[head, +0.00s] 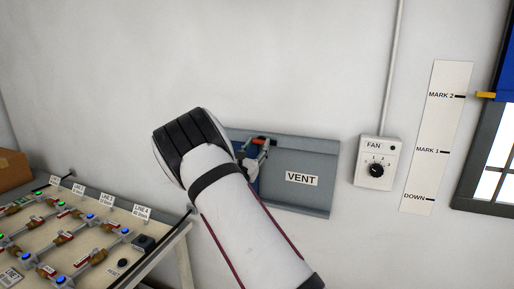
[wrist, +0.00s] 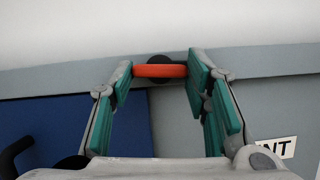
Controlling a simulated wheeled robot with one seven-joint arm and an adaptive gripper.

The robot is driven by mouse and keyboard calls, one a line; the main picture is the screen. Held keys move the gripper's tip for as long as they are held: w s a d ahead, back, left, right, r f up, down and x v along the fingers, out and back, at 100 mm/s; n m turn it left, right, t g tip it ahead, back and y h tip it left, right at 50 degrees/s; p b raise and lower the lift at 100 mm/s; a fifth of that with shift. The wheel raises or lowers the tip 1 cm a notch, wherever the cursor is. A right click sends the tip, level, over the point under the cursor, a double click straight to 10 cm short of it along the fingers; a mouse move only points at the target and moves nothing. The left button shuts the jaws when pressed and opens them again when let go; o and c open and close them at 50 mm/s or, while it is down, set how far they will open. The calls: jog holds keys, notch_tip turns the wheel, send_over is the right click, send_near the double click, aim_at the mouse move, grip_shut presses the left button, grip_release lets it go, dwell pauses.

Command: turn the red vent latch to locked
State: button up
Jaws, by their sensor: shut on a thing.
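The red vent latch (wrist: 160,71) is an orange-red bar in front of a dark round pivot on the grey frame. It lies level across the wrist view. My gripper (wrist: 160,80) has its green-padded fingers shut on it, one at each end of the bar. In the head view the latch (head: 259,140) is a small red spot at the upper left of the grey vent panel (head: 310,198), partly hidden by my arm and fingers. No locked or unlocked mark can be read.
A blue panel (wrist: 85,125) with a dark handle (wrist: 15,155) is left below the latch. A fan dial box (head: 378,163) and a marked strip (head: 436,140) are to the right. A bench of valves and lights (head: 70,235) stands at lower left.

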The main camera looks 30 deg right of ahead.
jog(key=m+g, duration=0.1)
jog(key=m, duration=0.2)
jog(key=m+g+h, duration=0.1)
jog(key=m, duration=0.1)
jog(key=shift+w+a+m+g, duration=0.15)
jog(key=shift+m+g, duration=0.25)
jog(key=m+g, duration=0.1)
jog(key=m, duration=0.2)
jog(key=m+g+b, duration=0.1)
jog(key=m, duration=0.2)
jog(key=shift+w+r+g, duration=0.15)
jog(key=shift+r+g, duration=0.05)
jog(key=shift+g, duration=0.2)
jog(key=m+g, duration=0.1)
jog(key=m, duration=0.2)
jog(key=m+g, duration=0.1)
jog(key=m, duration=0.2)
jog(key=shift+a+r+y, duration=0.1)
jog(key=shift+r+y, duration=0.1)
jog(key=shift+y, duration=0.2)
jog(key=shift+m+g+y, duration=0.5)
jog(key=shift+m, duration=1)
jog(key=o, duration=1.2)
jog(key=shift+c, duration=0.2)
jog(key=v, duration=1.2)
